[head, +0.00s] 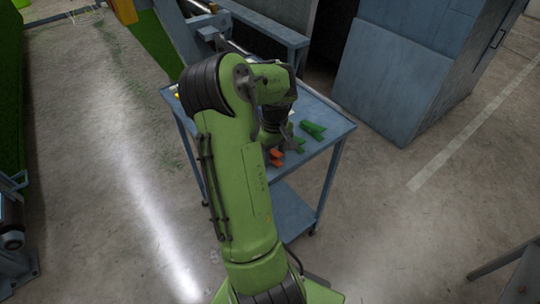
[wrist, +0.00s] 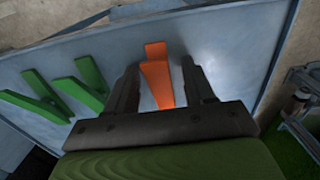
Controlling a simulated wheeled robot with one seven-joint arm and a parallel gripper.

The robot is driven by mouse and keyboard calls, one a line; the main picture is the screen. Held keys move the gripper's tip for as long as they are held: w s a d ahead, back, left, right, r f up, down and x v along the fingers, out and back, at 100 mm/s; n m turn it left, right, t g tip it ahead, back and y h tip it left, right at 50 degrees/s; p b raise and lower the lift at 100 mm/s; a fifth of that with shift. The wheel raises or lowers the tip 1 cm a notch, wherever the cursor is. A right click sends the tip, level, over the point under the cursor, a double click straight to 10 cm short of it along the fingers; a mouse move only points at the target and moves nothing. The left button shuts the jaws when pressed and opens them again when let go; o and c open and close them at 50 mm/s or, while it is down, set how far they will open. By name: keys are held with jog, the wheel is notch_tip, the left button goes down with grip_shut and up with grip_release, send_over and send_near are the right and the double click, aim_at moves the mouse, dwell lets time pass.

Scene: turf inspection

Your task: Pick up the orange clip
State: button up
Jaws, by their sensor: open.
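The orange clip (wrist: 158,75) lies on the blue-grey cart top (wrist: 235,50) in the wrist view, between the two fingers of my gripper (wrist: 160,75). My gripper is open, with one dark finger on each side of the clip and a visible gap to the right finger. I cannot tell how far the fingertips are above the cart top. In the head view the orange clip (head: 276,158) shows just beside my wrist, partly hidden by it.
Two green clips lie left of the orange one in the wrist view, one (wrist: 92,76) nearer and one (wrist: 38,90) farther out. They also show in the head view (head: 313,130). A grey-blue cabinet (head: 400,75) stands behind the cart. Concrete floor (head: 400,220) is open at the right.

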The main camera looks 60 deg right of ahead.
jog(key=c, duration=0.8)
